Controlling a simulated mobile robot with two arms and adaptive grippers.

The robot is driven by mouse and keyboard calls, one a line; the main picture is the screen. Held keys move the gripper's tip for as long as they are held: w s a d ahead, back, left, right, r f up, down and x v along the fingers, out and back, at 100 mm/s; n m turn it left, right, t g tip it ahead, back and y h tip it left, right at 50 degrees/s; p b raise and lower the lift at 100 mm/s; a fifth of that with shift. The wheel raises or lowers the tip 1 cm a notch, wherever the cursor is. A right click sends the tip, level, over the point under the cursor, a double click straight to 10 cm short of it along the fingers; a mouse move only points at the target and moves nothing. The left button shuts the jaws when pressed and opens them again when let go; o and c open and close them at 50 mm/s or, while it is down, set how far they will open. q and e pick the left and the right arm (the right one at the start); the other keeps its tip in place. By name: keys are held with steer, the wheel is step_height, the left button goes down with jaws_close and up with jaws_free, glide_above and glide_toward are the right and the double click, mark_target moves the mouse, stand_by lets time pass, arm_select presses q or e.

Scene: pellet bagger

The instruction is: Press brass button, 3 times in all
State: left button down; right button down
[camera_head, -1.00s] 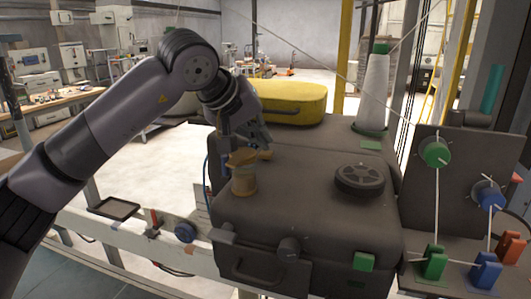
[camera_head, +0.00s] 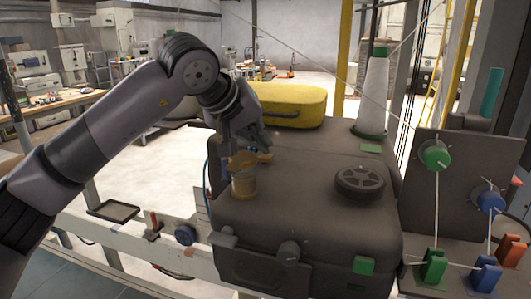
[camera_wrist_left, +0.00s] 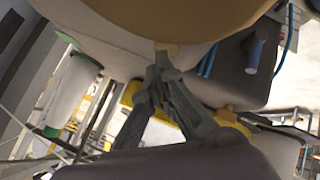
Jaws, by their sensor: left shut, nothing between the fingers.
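A brass, mushroom-like button (camera_head: 243,161) stands on a short round post at the left of the dark machine top (camera_head: 300,220). My left gripper (camera_head: 262,143) is shut and empty, just behind and to the right of the button's cap. In the left wrist view the brass cap (camera_wrist_left: 170,18) fills the top, and the closed fingertips (camera_wrist_left: 163,65) are very near its rim. I cannot tell whether they touch it. A small brass piece (camera_head: 265,157) shows beside the cap, partly hidden. My right gripper is not in view.
A dark spoked handwheel (camera_head: 360,182) lies right of the button. A yellow rounded case (camera_head: 290,104) and a white cone spool (camera_head: 373,95) stand behind. Green (camera_head: 434,266), blue (camera_head: 486,272) and orange (camera_head: 510,251) levers stand at the right. The machine top before the wheel is clear.

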mark_target(262, 155)
arm_select(q)
steer(key=shift+r+p, duration=0.3)
steer(key=shift+r, duration=0.3)
step_height(262, 155, up, 6)
steer(key=p, duration=0.5)
stand_by(1.7)
